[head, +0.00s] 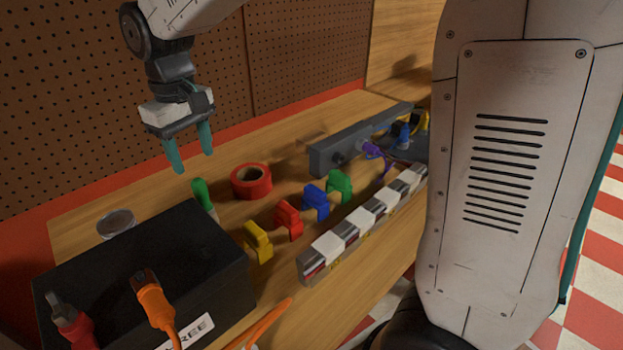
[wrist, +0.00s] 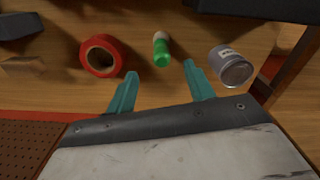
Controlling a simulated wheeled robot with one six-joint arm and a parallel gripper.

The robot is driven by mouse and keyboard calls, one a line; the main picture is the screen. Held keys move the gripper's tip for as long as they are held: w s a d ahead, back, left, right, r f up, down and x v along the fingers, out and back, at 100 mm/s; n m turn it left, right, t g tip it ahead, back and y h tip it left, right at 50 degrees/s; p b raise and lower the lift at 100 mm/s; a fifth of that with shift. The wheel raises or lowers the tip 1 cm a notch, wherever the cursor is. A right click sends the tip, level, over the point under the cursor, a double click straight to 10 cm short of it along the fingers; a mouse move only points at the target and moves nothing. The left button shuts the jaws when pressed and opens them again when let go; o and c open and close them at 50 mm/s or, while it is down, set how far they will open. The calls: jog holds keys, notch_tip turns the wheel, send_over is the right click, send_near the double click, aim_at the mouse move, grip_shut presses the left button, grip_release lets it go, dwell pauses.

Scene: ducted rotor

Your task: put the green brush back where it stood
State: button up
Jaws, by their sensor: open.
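The green brush (head: 202,194) is on the wooden bench beside the far edge of the black box, apart from my gripper. In the wrist view the brush (wrist: 161,50) shows a green part and a pale end, between the red tape roll and the can; whether it stands or lies is hard to tell. My gripper (head: 193,161) hangs above the bench, near the pegboard, with its teal fingers apart and nothing between them. In the wrist view the open fingertips (wrist: 160,69) are on either side of the brush's line, short of it.
A red tape roll (head: 251,181) and a can (head: 115,223) flank the brush. The black box (head: 150,270) has orange and red-handled items in it. Yellow, red, blue and green clips (head: 289,219) stand in front, by a silver-white strip (head: 345,234). A grey bar (head: 345,148) lies behind.

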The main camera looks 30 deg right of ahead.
jog(key=s+d+r+m, duration=0.3)
jog(key=s+d+r, duration=0.1)
jog(key=s+d, duration=0.8)
jog(key=s+d+f+m, duration=0.1)
jog(key=s+d+f, duration=0.1)
jog(key=s, duration=0.5)
jog(key=s+d+f+m+t, duration=0.1)
jog(key=s+d, duration=0.1)
jog(key=s, duration=0.5)
jog(key=shift+s+d+f, duration=0.15)
jog(key=shift+d+f, duration=0.2)
